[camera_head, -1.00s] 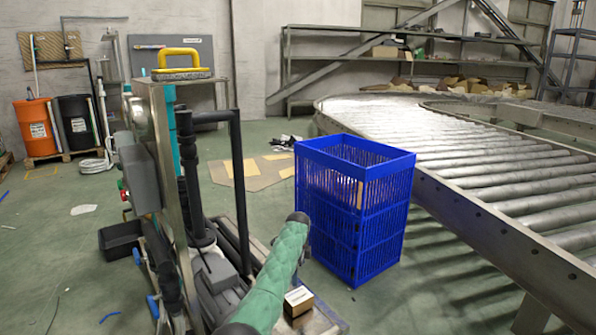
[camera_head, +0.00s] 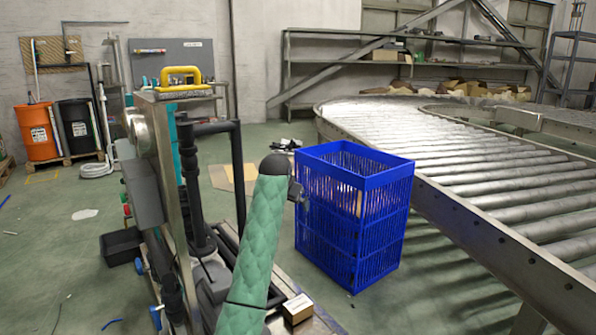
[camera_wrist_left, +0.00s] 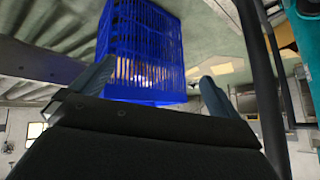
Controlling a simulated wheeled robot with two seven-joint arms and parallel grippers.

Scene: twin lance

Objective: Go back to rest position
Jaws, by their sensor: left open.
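My left arm (camera_head: 257,240), in a green quilted sleeve with a dark rounded end, rises from the bottom middle of the head view. Only a small dark part of my left gripper (camera_head: 297,191) shows past the sleeve's end, in front of the blue crate's left side. In the left wrist view, the two fingers of my left gripper (camera_wrist_left: 156,75) stand wide apart with nothing between them. The tall blue slatted crate (camera_head: 355,215) stands on the floor and also shows beyond the fingers in the wrist view (camera_wrist_left: 145,50). My right gripper is not in view.
A metal-framed machine (camera_head: 180,200) with black pipes stands close on the left, with a yellow-handled tool (camera_head: 180,77) on top. A roller conveyor (camera_head: 470,165) fills the right. Open floor lies at far left.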

